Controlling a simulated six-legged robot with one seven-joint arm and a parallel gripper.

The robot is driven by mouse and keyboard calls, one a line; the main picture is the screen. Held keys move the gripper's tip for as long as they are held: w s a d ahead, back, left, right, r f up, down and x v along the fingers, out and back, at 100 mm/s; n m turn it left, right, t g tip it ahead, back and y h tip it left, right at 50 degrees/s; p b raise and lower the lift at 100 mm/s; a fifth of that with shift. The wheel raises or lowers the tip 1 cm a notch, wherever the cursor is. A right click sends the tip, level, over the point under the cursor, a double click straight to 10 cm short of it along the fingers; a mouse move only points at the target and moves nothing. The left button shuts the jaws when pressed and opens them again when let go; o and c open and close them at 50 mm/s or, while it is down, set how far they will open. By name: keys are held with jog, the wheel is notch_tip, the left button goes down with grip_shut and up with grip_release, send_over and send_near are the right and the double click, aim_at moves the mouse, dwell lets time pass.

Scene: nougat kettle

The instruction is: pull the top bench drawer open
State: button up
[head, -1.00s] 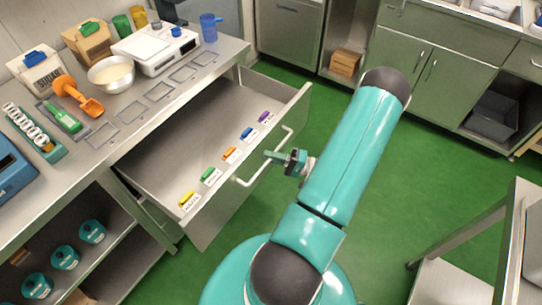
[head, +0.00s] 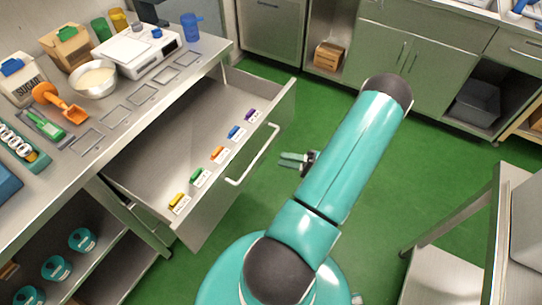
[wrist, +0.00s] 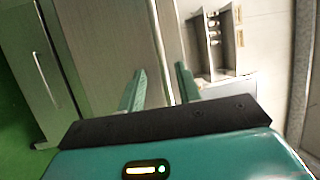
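The top bench drawer (head: 205,224) is pulled far out from under the bench top in the head view. Its bar handle (head: 253,157) runs along the front and shows in the wrist view (wrist: 156,45) beyond the fingers. My gripper (head: 284,160) is just right of the handle, apart from it, over the green floor. In the wrist view the two green fingers (wrist: 158,82) stand apart with nothing between them.
Inside the drawer lie several coloured labelled clips (head: 217,153). The bench top (head: 75,170) carries a scale (head: 137,52), a bowl (head: 95,80) and an orange scoop (head: 62,103). Green floor (head: 330,215) is free right of the drawer. A steel table (head: 487,210) stands at right.

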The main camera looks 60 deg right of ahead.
jog(key=shift+v, duration=2.25)
jog(key=w+a+r+n+g+y, duration=0.2)
jog(key=w+a+r+n+g, duration=0.5)
jog(key=w+a+r+g, duration=0.95)
jog(key=s+a+r+n+t+h, duration=0.1)
jog(key=a+r+n+t+h, duration=0.1)
jog(key=a+r+h, duration=0.3)
jog(key=s+a+r+n+t+h, duration=0.1)
jog(key=a+r+h, duration=0.4)
jog(key=a+r, duration=0.7)
jog(key=a+n+t, duration=0.1)
jog(key=a+n, duration=0.1)
jog(key=a, duration=0.2)
jog(key=shift+s+r, duration=0.3)
jog(key=shift+d, duration=0.1)
